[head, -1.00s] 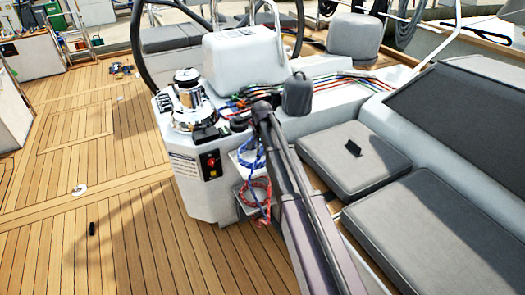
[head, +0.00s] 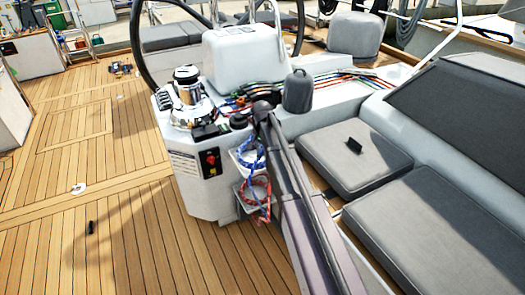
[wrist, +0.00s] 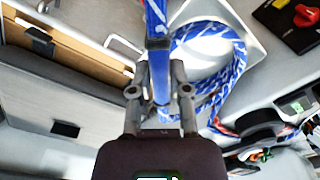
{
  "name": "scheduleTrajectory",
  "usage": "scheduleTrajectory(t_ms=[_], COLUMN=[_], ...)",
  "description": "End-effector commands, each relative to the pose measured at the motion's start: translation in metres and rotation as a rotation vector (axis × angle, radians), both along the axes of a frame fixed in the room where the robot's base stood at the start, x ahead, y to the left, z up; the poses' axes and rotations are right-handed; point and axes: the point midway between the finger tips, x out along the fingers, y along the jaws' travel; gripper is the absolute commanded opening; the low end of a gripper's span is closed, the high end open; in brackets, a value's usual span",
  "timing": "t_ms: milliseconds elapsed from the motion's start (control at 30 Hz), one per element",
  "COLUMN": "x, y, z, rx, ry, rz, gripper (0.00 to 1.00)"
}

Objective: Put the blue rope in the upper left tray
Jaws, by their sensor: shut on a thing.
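The blue rope (wrist: 222,62), blue with white flecks, lies in a coil within the pale upper tray (wrist: 252,22) in the wrist view. A length of it runs up between my gripper's fingers (wrist: 159,75), which are shut on it. In the head view the blue rope (head: 246,157) shows at the upper tray (head: 236,156) on the console's side, beside my arm. My arm covers part of it, and my gripper cannot be made out there. I cannot tell whether all of the rope rests inside the tray.
A red rope (head: 262,188) lies in a lower tray (head: 240,198) just below. The white console (head: 205,200) carries a chrome winch (head: 187,90) and a red switch panel (head: 211,162). Grey cushions (head: 350,160) lie to the right. The wooden deck at left is mostly clear.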

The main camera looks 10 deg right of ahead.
Motion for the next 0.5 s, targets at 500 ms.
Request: scheduleTrajectory(t_ms=[500], x=[0.0001], y=[-0.0001], z=[-0.0031], rx=[0.0], ry=[0.0], rz=[0.0], gripper=[0.0])
